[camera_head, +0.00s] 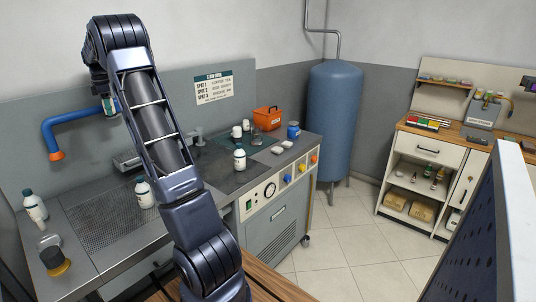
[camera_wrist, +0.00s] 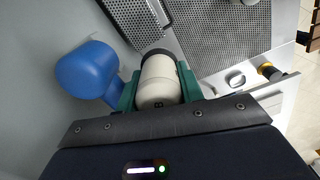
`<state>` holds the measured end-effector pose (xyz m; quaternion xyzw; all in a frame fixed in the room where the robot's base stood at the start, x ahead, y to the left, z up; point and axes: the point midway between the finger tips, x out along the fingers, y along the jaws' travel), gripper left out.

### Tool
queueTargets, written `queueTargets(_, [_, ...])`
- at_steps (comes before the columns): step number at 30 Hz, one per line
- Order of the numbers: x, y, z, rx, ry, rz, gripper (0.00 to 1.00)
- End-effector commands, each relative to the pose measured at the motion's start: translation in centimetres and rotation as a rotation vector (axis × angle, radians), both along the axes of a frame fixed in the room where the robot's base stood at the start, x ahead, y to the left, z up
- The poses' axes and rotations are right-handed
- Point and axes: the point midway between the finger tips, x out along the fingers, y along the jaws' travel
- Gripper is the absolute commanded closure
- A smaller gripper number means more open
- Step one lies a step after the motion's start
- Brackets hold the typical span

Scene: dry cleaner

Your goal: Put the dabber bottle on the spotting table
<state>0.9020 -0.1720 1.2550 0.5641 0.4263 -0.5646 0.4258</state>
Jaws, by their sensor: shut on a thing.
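In the wrist view, my gripper (camera_wrist: 158,84) has its green fingers shut on a white bottle with a dark end, seemingly the dabber bottle (camera_wrist: 158,92). A dark letter shows on its side. In the head view, my gripper (camera_head: 111,103) is at the upper left, high above the table, partly hidden by my arm; the bottle is hardly visible there. The spotting table (camera_head: 85,222) is a steel bench with a perforated top, below my arm. Its perforated surface also shows in the wrist view (camera_wrist: 232,35), beneath and apart from the held bottle.
A blue pipe arm with an orange end (camera_head: 70,126) is close beside my gripper. Bare perforated surface lies at the left middle.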

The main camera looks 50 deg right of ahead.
Motion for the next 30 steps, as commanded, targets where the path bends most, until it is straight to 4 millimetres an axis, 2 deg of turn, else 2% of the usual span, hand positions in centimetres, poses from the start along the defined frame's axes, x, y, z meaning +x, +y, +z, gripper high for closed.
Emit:
queueTargets(1, [-0.3,-2.1,-0.2,0.000,0.000,-0.026,0.88])
queueTargets(8, [-1.6,-9.8,-1.3,0.000,-0.001,-0.137,0.88])
queueTargets(14, [-3.6,-16.9,-2.5,0.000,0.000,-0.252,0.88])
queueTargets(23, [-8.0,-27.1,-4.3,0.001,0.000,-0.425,0.88])
queueTargets(30, [-12.6,-34.8,-5.7,0.000,0.001,-0.563,0.88])
